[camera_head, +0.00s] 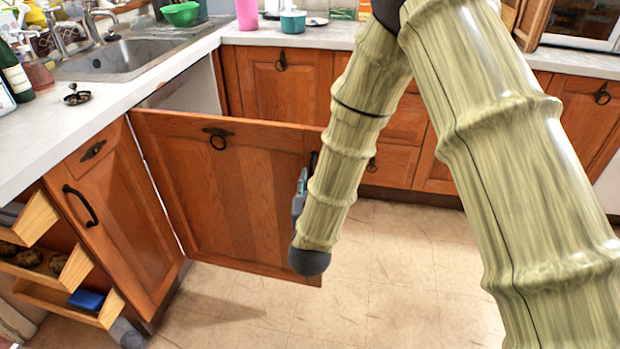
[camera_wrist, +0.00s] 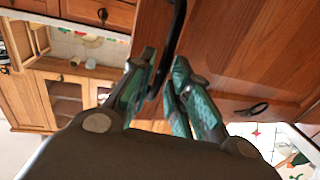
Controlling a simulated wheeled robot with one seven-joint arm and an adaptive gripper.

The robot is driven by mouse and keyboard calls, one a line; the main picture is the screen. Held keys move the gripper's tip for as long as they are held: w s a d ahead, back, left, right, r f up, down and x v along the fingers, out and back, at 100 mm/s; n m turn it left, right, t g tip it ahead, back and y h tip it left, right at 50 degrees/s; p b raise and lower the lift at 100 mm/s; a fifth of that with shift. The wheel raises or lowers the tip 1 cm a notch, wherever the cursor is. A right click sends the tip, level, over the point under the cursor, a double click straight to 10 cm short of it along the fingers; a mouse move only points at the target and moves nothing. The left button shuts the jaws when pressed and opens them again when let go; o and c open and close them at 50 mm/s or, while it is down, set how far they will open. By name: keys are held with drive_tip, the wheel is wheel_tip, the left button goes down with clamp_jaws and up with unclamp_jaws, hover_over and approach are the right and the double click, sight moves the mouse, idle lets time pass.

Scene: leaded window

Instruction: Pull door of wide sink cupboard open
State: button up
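A black bar handle (camera_head: 313,162) is at the door's right edge, mostly behind my arm. My gripper (camera_head: 299,192) is at that edge, partly hidden by my forearm. In the wrist view, my gripper (camera_wrist: 163,66) has its green-padded fingers close on both sides of the black handle (camera_wrist: 178,25), which crosses slantwise between them. The door's wood panel (camera_wrist: 240,55) fills the right side.
A narrow cupboard (camera_head: 125,215) and open drawers (camera_head: 65,270) are at the left. The sink (camera_head: 120,58) is above, with a bottle (camera_head: 15,72) beside it. Other cupboards (camera_head: 280,85) line the back. Tiled floor (camera_head: 400,270) is clear right of the door.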

drive_tip(key=s, duration=1)
drive_tip(key=shift+a, duration=0.15)
drive_tip(key=s+d+f+g, duration=0.2)
drive_tip(key=d+f+g, duration=0.25)
drive_tip(key=f, duration=0.75)
drive_tip(key=s+d+f+g, duration=0.5)
drive_tip(key=s+d+f, duration=0.1)
drive_tip(key=s+f, duration=0.45)
drive_tip(key=s+d+f+g, duration=0.5)
drive_tip(key=s+d+f, duration=0.2)
drive_tip(key=s+f, duration=0.3)
drive_tip(key=s+d+f+g, duration=0.4)
drive_tip(key=s, duration=0.5)
wheel_tip(320, 180, up, 18)
drive_tip(key=p, duration=1.8)
drive_tip(key=shift+s+d+r+y, duration=0.15)
drive_tip(key=shift+r+y, duration=0.1)
drive_tip(key=shift+y, duration=0.05)
